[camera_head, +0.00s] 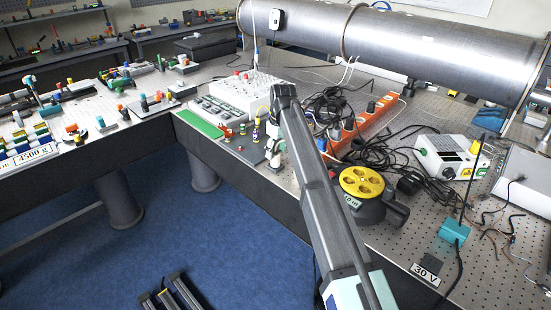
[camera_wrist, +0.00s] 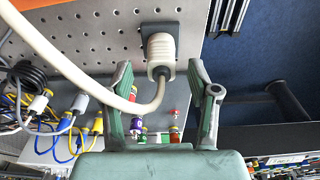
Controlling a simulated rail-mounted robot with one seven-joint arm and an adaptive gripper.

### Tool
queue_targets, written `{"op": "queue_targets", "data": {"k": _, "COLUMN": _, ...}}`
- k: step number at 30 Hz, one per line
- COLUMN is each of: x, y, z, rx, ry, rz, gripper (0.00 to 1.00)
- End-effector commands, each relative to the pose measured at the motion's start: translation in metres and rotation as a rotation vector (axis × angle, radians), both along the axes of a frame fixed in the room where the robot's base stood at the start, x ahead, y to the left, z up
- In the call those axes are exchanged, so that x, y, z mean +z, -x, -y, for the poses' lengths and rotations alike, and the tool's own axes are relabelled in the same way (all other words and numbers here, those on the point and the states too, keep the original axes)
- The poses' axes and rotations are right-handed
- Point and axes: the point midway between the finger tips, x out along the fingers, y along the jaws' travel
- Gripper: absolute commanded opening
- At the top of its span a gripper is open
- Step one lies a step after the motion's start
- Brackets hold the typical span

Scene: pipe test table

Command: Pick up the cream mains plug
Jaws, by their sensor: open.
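The cream mains plug (camera_wrist: 160,54) shows in the wrist view, standing on a dark square plate (camera_wrist: 158,30) on the perforated table. A ribbed collar and a grey sleeve lead from it into a thick cream cable (camera_wrist: 75,80), which curves across the left finger. My gripper (camera_wrist: 160,72) is open, with one finger at each side of the plug's near end. I see clear gaps on both sides, so the fingers appear apart from it. In the head view a small white shape (camera_head: 275,151) beside my arm may be the plug; the fingers are not clear there.
Small coloured pieces (camera_head: 244,131) stand close to the gripper. Black cables, an orange power strip (camera_head: 368,122) and a yellow cable reel (camera_head: 362,183) lie right of my arm. A large metal pipe (camera_head: 400,45) spans the back. The table edge drops to blue floor.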

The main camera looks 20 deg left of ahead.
Motion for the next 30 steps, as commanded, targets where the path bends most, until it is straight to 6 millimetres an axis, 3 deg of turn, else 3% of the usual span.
{"op": "queue_targets", "data": {"k": 7, "x": -0.029, "y": 0.001, "z": -0.003, "rx": 0.000, "ry": 0.000, "rz": 0.000, "gripper": 0.60}}
{"op": "queue_targets", "data": {"k": 14, "x": -0.032, "y": 0.000, "z": -0.003, "rx": 0.000, "ry": -0.001, "rz": 0.000, "gripper": 0.60}}
{"op": "queue_targets", "data": {"k": 15, "x": -0.032, "y": 0.000, "z": -0.003, "rx": 0.000, "ry": -0.001, "rz": 0.000, "gripper": 0.53}}
{"op": "queue_targets", "data": {"k": 18, "x": -0.032, "y": 0.000, "z": -0.003, "rx": 0.000, "ry": -0.001, "rz": 0.000, "gripper": 0.18}}
{"op": "queue_targets", "data": {"k": 20, "x": -0.032, "y": 0.000, "z": -0.003, "rx": 0.000, "ry": -0.001, "rz": 0.000, "gripper": 0.00}}
{"op": "queue_targets", "data": {"k": 30, "x": -0.031, "y": 0.000, "z": -0.003, "rx": 0.000, "ry": -0.001, "rz": 0.000, "gripper": 0.00}}
